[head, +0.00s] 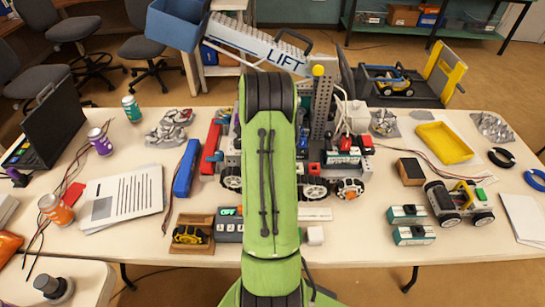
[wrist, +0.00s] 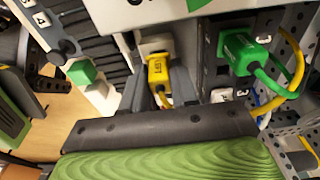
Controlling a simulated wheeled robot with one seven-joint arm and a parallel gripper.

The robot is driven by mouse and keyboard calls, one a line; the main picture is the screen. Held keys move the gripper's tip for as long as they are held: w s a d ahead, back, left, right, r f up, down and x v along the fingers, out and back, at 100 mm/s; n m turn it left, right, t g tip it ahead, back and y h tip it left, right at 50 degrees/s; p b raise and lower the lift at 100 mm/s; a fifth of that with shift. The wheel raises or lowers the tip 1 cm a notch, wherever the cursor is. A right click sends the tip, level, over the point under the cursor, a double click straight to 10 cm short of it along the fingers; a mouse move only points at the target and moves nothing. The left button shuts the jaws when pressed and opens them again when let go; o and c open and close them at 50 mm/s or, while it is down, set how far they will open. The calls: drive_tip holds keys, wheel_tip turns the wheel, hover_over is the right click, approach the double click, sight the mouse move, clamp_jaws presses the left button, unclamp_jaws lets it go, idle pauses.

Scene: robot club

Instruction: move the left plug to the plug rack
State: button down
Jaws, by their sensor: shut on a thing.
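In the wrist view a yellow plug (wrist: 158,70) with lettering on it sits between the dark fingers of my gripper (wrist: 161,88), which is shut on it. The plug's upper end meets a pale square socket (wrist: 155,44); I cannot tell how deep it sits. A yellow cable hangs from its lower end. To its right a green plug (wrist: 239,52) with a green cable is at another socket. In the head view my arm hides the gripper and both plugs. I cannot clearly make out the plug rack; small white numbered blocks (wrist: 222,95) show below the green plug.
A perforated metal upright (wrist: 294,58) and a looping yellow cable stand close on the right. A green button (wrist: 82,72) is at the left.

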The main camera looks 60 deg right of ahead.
drive_tip(key=shift+f+b, duration=0.5)
idle(0.3)
drive_tip(key=c, duration=0.8)
unclamp_jaws()
drive_tip(key=shift+r+p, duration=2.3)
drive_tip(key=shift+r, duration=1.25)
